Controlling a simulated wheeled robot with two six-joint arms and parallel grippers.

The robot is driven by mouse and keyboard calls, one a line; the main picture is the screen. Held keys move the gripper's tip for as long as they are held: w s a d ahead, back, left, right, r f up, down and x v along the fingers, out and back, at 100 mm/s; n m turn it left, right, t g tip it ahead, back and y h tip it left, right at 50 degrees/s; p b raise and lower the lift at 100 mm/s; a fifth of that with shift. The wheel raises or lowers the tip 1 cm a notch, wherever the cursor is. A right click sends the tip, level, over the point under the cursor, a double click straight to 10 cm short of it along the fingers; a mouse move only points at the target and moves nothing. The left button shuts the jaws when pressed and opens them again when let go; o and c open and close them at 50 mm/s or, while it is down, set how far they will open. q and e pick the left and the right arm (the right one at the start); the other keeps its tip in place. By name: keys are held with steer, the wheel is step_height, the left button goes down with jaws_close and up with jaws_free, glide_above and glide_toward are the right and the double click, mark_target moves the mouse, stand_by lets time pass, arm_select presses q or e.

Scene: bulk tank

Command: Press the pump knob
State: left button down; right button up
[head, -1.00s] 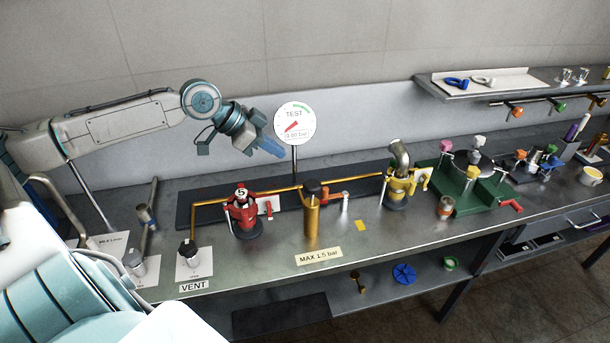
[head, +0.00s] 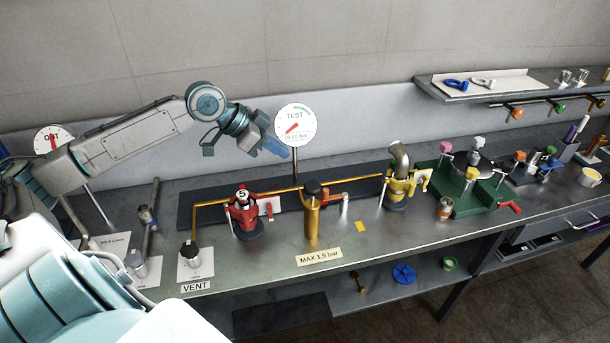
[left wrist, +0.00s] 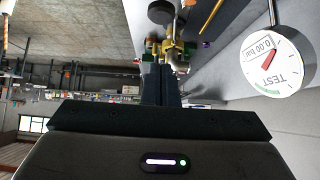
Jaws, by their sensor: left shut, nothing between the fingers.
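The pump is an upright brass cylinder (head: 312,218) with a black pump knob (head: 312,188) on top, standing near the middle of the bench. My left gripper (head: 284,152) is shut and empty, above and slightly left of the knob and apart from it. Its closed fingers (left wrist: 161,84) point forward in the left wrist view. A dark round shape at the top of that view may be the knob, but I cannot tell. The TEST gauge (head: 294,124) stands just behind the gripper; it also shows in the left wrist view (left wrist: 272,62), reading 0.00 bar. My right gripper is not in view.
A red valve (head: 242,210) stands left of the pump, and a yellow valve (head: 398,190) right of it, along brass piping. A black VENT knob (head: 189,249) is at the front left. The OUT gauge (head: 53,141) stands far left.

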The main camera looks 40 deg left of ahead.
arm_select(q)
steer(key=p, duration=0.4)
glide_above(317, 185)
steer(key=s+a, duration=0.2)
step_height(317, 185, down, 5)
steer(key=shift+s+a+f, duration=0.15)
step_height(317, 185, down, 4)
steer(key=shift+f+p, duration=0.1)
steer(key=shift+p, duration=0.85)
steer(key=shift+f, duration=0.2)
